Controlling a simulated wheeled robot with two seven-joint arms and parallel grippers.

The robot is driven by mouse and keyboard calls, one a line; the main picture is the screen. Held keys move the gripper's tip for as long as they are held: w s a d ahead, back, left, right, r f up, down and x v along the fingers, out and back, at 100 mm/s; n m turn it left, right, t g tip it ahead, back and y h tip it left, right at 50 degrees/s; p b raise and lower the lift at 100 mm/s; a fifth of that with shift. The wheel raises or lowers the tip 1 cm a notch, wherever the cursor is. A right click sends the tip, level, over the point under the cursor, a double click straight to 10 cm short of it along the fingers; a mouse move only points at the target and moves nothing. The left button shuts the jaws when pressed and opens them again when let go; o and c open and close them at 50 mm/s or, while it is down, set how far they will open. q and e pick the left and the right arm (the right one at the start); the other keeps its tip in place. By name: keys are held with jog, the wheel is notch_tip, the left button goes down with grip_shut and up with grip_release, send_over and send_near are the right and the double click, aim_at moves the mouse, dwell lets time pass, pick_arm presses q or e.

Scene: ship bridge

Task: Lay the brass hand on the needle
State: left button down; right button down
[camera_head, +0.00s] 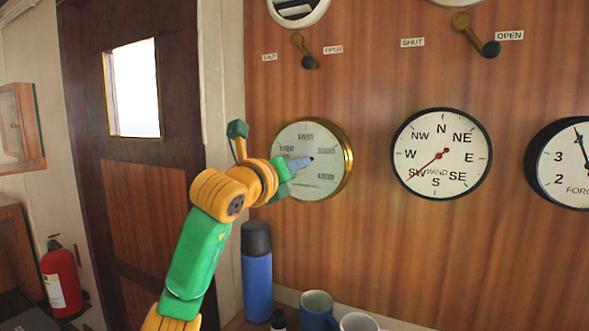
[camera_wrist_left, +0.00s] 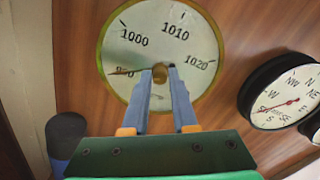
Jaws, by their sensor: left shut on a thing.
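The barometer (camera_head: 327,176) hangs on the wood wall in a brass rim, and its pale dial (camera_wrist_left: 195,30) fills the upper wrist view. My left gripper (camera_head: 309,160) reaches in front of the dial. In the wrist view its fingers are shut on a small brass knob (camera_wrist_left: 160,73) at the dial's middle. I cannot tell the brass hand from the needle along that line. My right gripper is not in view.
A wind dial (camera_head: 441,153) and a force dial (camera_head: 569,165) hang to the right. Two levers (camera_head: 304,50) (camera_head: 475,35) are above. A blue flask (camera_head: 257,273) and mugs (camera_head: 317,308) stand below. A fire extinguisher (camera_head: 62,280) is at lower left.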

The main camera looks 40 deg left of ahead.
pick_arm(q)
jog(key=shift+r+n, duration=0.1)
jog(key=shift+n, duration=0.2)
jog(key=c, duration=0.8)
grip_release()
jog(key=shift+o, duration=0.6)
jog(key=shift+w, duration=0.1)
jog(key=b+v, duration=0.2)
jog(key=v, duration=0.5)
jog(key=shift+a, duration=0.1)
